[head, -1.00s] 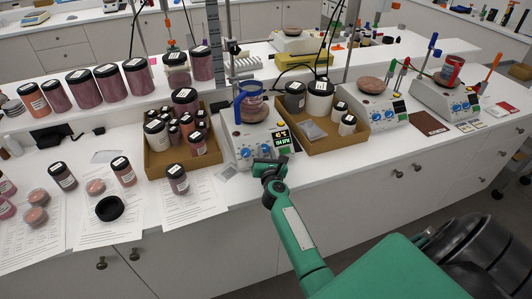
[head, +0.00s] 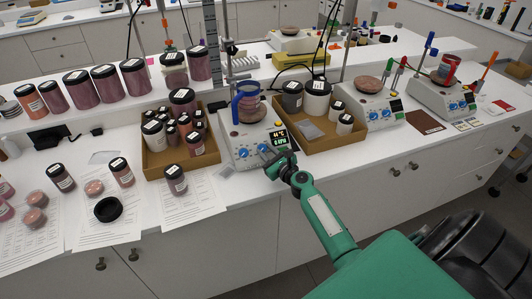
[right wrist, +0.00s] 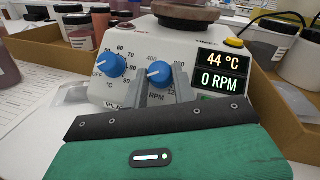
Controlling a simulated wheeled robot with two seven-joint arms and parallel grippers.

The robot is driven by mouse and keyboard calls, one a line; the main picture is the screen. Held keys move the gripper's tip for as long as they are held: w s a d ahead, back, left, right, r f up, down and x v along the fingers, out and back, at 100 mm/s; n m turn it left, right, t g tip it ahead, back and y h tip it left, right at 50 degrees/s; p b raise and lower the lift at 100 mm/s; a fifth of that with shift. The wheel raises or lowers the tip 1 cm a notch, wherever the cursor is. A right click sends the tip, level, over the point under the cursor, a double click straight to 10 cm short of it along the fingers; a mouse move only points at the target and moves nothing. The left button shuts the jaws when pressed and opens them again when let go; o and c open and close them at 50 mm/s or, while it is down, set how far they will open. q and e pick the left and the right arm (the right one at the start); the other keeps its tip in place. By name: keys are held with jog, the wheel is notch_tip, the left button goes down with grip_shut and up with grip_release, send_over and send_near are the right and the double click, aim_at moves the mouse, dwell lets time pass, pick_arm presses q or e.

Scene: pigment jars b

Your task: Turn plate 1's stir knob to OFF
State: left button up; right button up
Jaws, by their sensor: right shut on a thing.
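The left one is the heat knob (right wrist: 110,64); the right one, marked RPM, is the stir knob (right wrist: 159,71). The display (right wrist: 221,70) reads 44 °C and 0 RPM. My right gripper (right wrist: 163,90) is shut on the stir knob, fingers on both sides of it; it also shows in the head view (head: 272,157). The fingers hide the knob's lower part and nearby markings. My left gripper is not in view.
A cardboard tray of jars (head: 157,163) stands left of plate 1, and another tray (head: 321,145) stands close on its right. Two more hotplates (head: 378,117) (head: 428,97) are further right. Papers and jars lie at the left. The bench's front edge is below my gripper.

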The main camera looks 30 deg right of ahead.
jog(key=shift+n+y, duration=0.4)
jog(key=shift+n, duration=0.1)
jog(key=o, duration=1)
jog(key=s+d+b, duration=0.1)
jog(key=s+b, duration=0.1)
jog(key=s, duration=1.1)
jog(key=shift+s+r, duration=0.15)
jog(key=shift+s, duration=0.25)
